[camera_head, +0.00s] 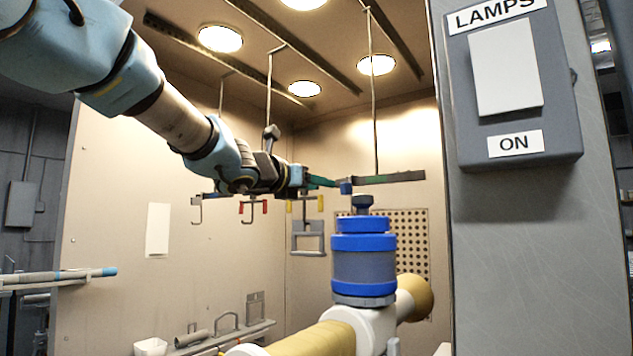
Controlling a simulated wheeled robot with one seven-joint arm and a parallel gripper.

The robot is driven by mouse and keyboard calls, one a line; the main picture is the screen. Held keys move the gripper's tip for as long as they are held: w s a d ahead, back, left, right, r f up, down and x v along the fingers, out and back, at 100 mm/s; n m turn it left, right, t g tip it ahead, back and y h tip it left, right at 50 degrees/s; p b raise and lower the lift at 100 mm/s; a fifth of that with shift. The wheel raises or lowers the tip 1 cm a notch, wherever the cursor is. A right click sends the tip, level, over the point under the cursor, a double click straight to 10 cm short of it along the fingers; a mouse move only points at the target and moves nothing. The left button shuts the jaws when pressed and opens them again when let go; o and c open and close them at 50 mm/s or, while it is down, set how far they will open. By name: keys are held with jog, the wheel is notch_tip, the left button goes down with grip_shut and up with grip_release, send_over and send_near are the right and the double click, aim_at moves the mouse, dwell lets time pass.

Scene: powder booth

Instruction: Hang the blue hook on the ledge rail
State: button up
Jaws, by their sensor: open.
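My gripper (325,182) is at the end of my arm, inside the booth near the middle of the view. It is open, its jaws small and partly lost against the green bar behind. A small blue piece (346,187), which looks like the tag of the blue hook, shows at the fingertips. I cannot tell whether they touch it. Its lower part is not clear behind the blue canister's knob. A low ledge (262,328) runs along the booth's left wall; I cannot make out which edge is its rail.
A green hanging bar (400,178) is close to my gripper. A red-tagged hook (252,210) and a grey frame (308,238) hang further left. A blue-banded canister (363,262) stands in front. A grey post with a lamp switch (510,90) blocks the right.

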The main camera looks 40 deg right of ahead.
aim_at(342, 188)
jog(key=p+x, duration=0.1)
jog(key=x, duration=1.1)
jog(key=shift+s+r+p, duration=0.1)
jog(key=shift+s+p, duration=0.05)
jog(key=shift+p, duration=0.15)
jog(key=shift+c, duration=0.3)
grip_shut()
